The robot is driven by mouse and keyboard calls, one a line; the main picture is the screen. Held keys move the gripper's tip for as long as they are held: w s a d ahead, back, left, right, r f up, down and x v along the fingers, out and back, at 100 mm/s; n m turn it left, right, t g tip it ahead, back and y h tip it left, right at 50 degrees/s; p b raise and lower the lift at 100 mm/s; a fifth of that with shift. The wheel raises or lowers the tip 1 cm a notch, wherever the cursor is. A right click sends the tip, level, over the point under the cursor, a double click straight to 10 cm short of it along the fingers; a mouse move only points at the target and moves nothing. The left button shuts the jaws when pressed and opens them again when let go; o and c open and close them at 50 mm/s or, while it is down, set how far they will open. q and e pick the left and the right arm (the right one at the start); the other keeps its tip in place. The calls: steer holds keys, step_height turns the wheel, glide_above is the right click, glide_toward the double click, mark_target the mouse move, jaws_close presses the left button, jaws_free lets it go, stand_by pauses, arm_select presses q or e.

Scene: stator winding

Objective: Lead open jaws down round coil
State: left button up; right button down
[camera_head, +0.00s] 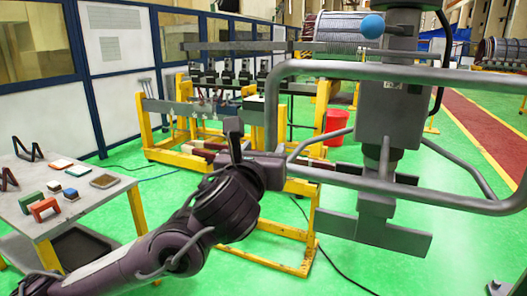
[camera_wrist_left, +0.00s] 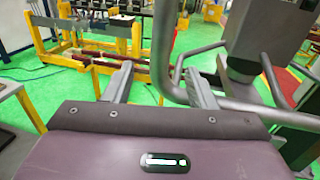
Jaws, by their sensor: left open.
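My left gripper (camera_head: 250,135) is held out in front of the yellow stand in the head view. Its two fingers are apart and empty in the left wrist view (camera_wrist_left: 158,72). Long dark red-brown pieces (camera_head: 198,151) lie low on the yellow stand; they also show beyond the fingers in the left wrist view (camera_wrist_left: 105,62). They may be the coil, but I cannot tell for sure. My right gripper is not in view.
A grey tube frame (camera_head: 400,73) crosses the right side, close beside the left gripper, around a grey column (camera_head: 392,115). A table (camera_head: 85,205) with small coloured blocks is at left. A red bucket (camera_head: 336,126) stands behind. Green floor (camera_head: 185,185) lies open between table and stand.

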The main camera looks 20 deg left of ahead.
mark_target(270, 138)
arm_select(q)
steer(key=w, duration=0.2)
steer(key=w+p, duration=0.1)
steer(key=w, duration=0.1)
steer(key=w+a+p, duration=0.1)
steer(key=w, duration=0.1)
steer(key=shift+w+a+r, duration=0.1)
steer(key=shift+w+r, duration=0.1)
steer(key=shift+w, duration=0.15)
steer(key=shift+w+a+f, duration=0.15)
steer(key=shift+w, duration=0.5)
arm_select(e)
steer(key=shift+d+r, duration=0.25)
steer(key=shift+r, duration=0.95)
arm_select(q)
jaws_close()
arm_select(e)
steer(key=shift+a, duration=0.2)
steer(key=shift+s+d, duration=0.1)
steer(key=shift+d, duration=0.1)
